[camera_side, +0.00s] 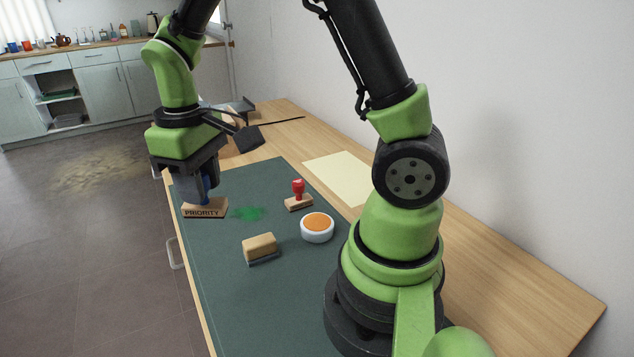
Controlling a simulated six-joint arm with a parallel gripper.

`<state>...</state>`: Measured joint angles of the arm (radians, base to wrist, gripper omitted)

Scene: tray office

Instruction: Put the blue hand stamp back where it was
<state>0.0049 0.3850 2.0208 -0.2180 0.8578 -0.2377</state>
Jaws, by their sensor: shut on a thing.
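The blue hand stamp has a wooden base marked PRIORITY (204,208) and a blue handle (205,190). It is upright at the far left of the dark green mat (225,290), close to the mat's left edge. My gripper (204,187) points down and is shut on the blue handle. The jaws hide the upper part of the handle. The base is at or very near the mat; I cannot tell whether it touches. A green smudge (248,213) lies on the mat just right of the base.
A red-handled stamp (298,196) stands right of the smudge. A white round pot with an orange top (317,226) and a wooden block with a dark underside (260,248) are nearer. A pale yellow sheet (340,174) lies beyond the mat. The near part of the mat is clear.

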